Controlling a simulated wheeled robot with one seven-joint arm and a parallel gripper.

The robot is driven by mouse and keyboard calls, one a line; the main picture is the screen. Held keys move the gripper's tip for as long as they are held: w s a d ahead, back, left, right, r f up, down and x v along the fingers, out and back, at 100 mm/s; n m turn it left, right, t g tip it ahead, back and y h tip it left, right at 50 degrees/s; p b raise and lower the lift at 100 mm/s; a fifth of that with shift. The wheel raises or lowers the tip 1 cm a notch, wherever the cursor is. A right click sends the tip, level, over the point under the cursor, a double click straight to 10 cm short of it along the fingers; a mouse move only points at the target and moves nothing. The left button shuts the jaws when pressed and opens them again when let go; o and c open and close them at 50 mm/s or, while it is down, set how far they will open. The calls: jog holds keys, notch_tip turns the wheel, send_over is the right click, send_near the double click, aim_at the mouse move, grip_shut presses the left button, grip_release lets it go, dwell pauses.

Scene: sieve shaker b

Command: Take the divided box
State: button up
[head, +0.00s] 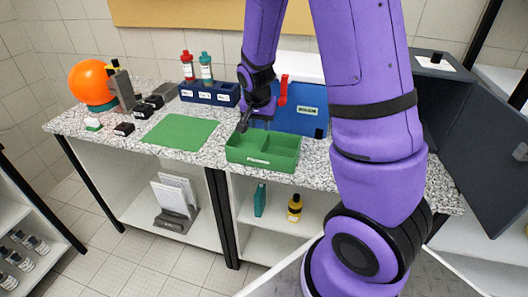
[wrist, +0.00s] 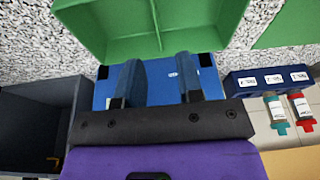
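The divided box (head: 258,161) is a green open tray with an inner partition and a small label on its front. It sits on the speckled counter, near the front edge in the head view. The wrist view shows part of the box (wrist: 98,28) and its partition at the top. My gripper (head: 243,124) is over the back left part of the box in the head view. In the wrist view my gripper (wrist: 158,62) is open, its two fingers apart with nothing held between them. Whether a finger touches the box is unclear.
A blue case (head: 298,118) with a red handle stands right behind the box. A blue rack (head: 208,98), bottles, a green mat (head: 180,134), small black blocks and an orange ball (head: 89,80) are to the left. A dark open cabinet (head: 484,150) is at the right.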

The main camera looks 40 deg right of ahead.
aim_at(264, 148)
jog(key=shift+m, duration=0.3)
jog(key=shift+d+x, duration=0.15)
jog(key=shift+x, duration=2.15)
jog(key=shift+d+x, duration=0.15)
jog(key=shift+x, duration=2.1)
jog(key=shift+d+x, duration=0.15)
jog(key=shift+x, duration=2.15)
jog(key=shift+r, duration=0.1)
grip_shut()
